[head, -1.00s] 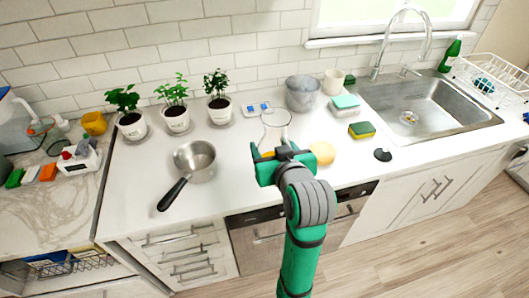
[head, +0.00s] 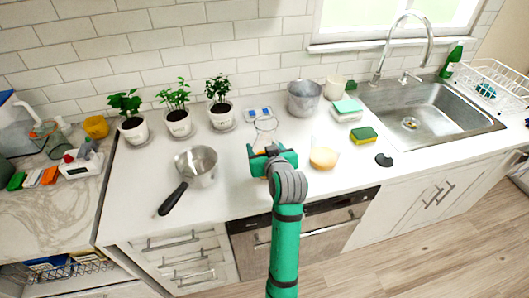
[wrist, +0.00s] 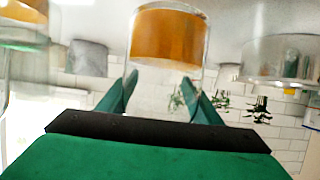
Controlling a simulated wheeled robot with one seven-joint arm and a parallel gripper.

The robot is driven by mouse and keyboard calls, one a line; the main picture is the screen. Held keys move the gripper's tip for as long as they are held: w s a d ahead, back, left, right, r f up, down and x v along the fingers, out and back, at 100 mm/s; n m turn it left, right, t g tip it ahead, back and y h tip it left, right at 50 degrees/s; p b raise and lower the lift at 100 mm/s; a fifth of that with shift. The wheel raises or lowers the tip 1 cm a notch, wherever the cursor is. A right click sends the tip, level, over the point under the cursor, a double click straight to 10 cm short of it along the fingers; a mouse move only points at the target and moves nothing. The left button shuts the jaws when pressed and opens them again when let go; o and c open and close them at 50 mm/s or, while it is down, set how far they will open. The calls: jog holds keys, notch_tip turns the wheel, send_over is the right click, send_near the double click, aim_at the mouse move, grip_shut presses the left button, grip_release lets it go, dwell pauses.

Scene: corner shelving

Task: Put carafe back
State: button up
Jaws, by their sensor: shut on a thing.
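The carafe, clear glass with amber liquid in its lower part, is held between the two green fingers of my gripper (head: 262,151). Its clear upper part (head: 265,128) shows just beyond the gripper in the head view; the gripper hides much of the rest. In the wrist view, which is upside down, the amber carafe (wrist: 168,36) sits between the fingertips (wrist: 163,90). My gripper is shut on it, over the white counter. I cannot tell whether its base touches the counter.
A saucepan (head: 197,163) stands left of my gripper, with potted plants (head: 178,122) behind it. A metal bucket (head: 304,98) is behind to the right. A clear vessel with a tan bottom (head: 323,158) stands close on the right. The counter between saucepan and gripper is clear.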

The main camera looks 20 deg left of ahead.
jog(key=shift+d+f, duration=0.2)
jog(key=shift+f, duration=0.85)
jog(key=shift+f, duration=0.1)
jog(key=o, duration=1.9)
jog(key=shift+f, duration=0.1)
jog(key=shift+r, duration=0.2)
jog(key=v, duration=1.2)
